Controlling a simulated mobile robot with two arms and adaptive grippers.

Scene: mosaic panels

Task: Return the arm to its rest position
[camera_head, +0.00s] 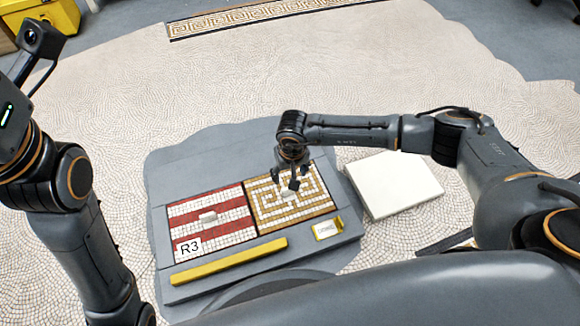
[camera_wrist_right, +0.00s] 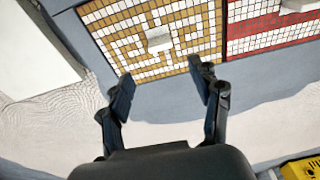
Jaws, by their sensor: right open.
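My right gripper (camera_head: 291,182) hangs over the tan-and-white patterned mosaic panel (camera_head: 262,215) on the grey board. In the right wrist view its two fingers (camera_wrist_right: 165,92) are spread apart with nothing between them. The patterned panel shows there too (camera_wrist_right: 190,60), with a small white block (camera_wrist_right: 159,39) on it, apart from the fingers. The red-and-white striped panel (camera_head: 190,222), labelled R3, lies left of it with another small white block (camera_head: 208,217) on it. My left arm stands at the left edge; its gripper is out of view.
The grey board (camera_head: 160,180) carries a yellow bar (camera_head: 230,262) along its front and a small yellow-edged holder (camera_head: 328,228) at front right. A white slab (camera_head: 400,186) lies right of the board, under my right arm. Open mosaic floor (camera_head: 230,85) lies behind; a yellow case (camera_head: 50,12) is far left.

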